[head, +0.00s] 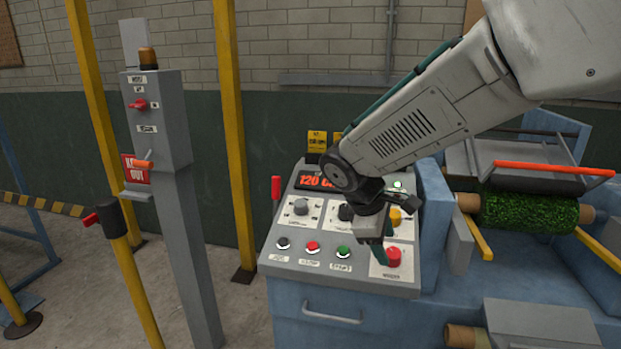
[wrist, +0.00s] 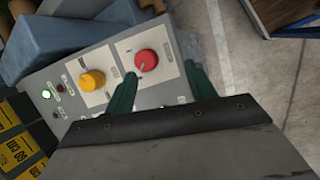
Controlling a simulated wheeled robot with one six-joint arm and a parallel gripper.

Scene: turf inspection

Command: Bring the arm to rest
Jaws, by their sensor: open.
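My arm reaches in from the upper right in the head view and bends down over the sloped grey control panel (head: 291,262). My gripper (head: 388,262) hangs above the panel's right side, close to a red knob (head: 393,257). In the wrist view the two green fingers of my gripper (wrist: 160,78) are spread apart and nothing is held between them. The red knob (wrist: 145,63) shows between the fingers, nearer the left one. I cannot tell whether a finger touches it. A yellow knob (wrist: 92,80) sits left of the fingers.
A grey post (head: 160,125) with a red switch stands left, beside yellow poles (head: 234,130). A red-tipped lever (head: 276,188) rises at the panel's left edge. A blue machine with a green turf roll (head: 528,213) stands right. Concrete floor (head: 65,262) shows at the left.

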